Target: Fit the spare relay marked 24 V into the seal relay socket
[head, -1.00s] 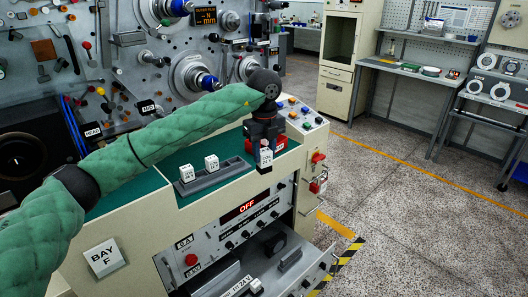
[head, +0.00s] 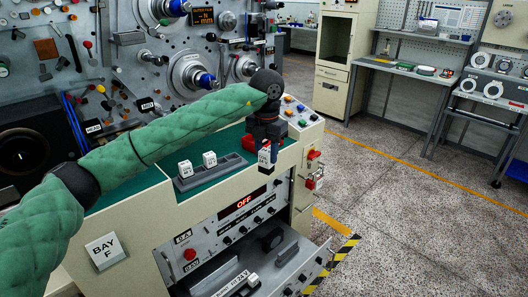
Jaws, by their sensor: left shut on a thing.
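My left gripper (head: 265,145) is shut on a small white relay (head: 264,157), held upright just off the right end of the grey relay rack, above the console's front. The print on this relay is too small to read. Two similar white relays, a left one (head: 185,168) and a right one (head: 210,159), stand in the grey rack (head: 229,163) on the green top. Below, an open drawer (head: 287,252) shows a label (head: 232,284) ending in 24 V and a small white block (head: 253,280). I cannot make out the seal relay socket. My right gripper is not in view.
The console front has a red-lit OFF display (head: 244,200), a row of black knobs and a red button (head: 190,253). A control panel with colored buttons (head: 297,111) lies behind my gripper. A large machine panel stands at the back left. The floor at right is open.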

